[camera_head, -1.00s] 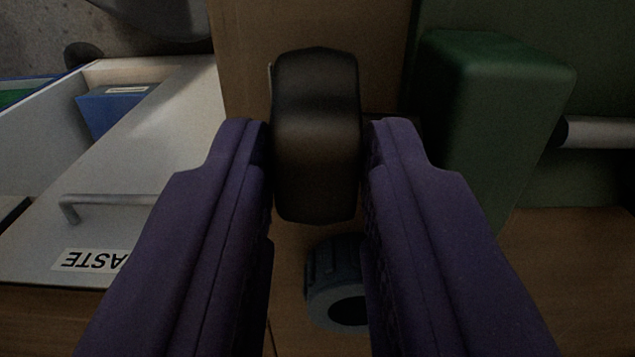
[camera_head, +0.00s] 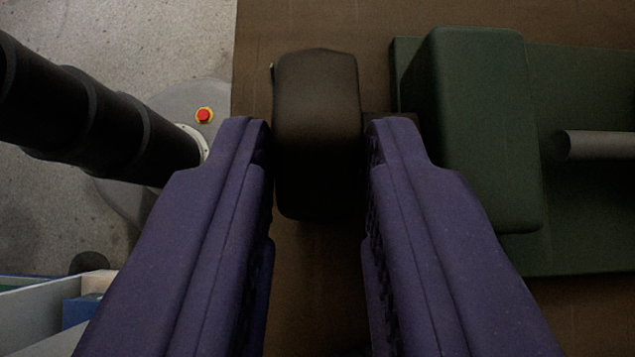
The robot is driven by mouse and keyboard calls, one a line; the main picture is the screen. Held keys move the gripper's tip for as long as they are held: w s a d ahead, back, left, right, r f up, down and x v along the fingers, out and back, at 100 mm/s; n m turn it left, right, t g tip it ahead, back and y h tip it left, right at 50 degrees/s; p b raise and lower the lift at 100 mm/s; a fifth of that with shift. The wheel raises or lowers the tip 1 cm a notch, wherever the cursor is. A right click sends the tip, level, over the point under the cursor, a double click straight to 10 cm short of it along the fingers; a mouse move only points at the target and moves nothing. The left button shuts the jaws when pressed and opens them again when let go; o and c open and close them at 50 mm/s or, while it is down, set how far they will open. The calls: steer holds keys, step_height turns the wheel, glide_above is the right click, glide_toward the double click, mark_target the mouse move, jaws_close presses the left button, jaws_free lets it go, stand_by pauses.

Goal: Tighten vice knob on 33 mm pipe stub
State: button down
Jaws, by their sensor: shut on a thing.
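The black vice knob (camera_head: 317,95) is a rounded dark block in the upper middle of the view. My gripper (camera_head: 318,130) has its two purple fingers on either side of the knob and is shut on it. The green vice (camera_head: 480,130) stands just right of the knob, with its block-shaped jaw nearest. The grey pipe stub (camera_head: 595,145) lies sideways at the right edge, against the green vice. Its right end is cut off by the frame. The knob's shaft is mostly hidden.
The brown bench top (camera_head: 370,25) lies under the vice. At the lower left are part of a white open drawer (camera_head: 40,310) and a blue item (camera_head: 75,312). Grey floor (camera_head: 190,40) shows beyond the bench's left edge.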

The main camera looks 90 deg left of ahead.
steer(key=y+b, duration=0.1)
steer(key=f+y+b, duration=0.1)
steer(key=b, duration=0.1)
steer(key=shift+d+f, duration=0.2)
steer(key=shift+d, duration=0.1)
steer(key=shift+y+b, duration=0.6)
steer(key=shift+b, duration=0.55)
steer(key=c, duration=1.2)
jaws_free()
steer(key=shift+r, duration=0.1)
steer(key=v, duration=0.8)
steer(key=shift+b, duration=0.3)
steer(key=shift+o, duration=0.4)
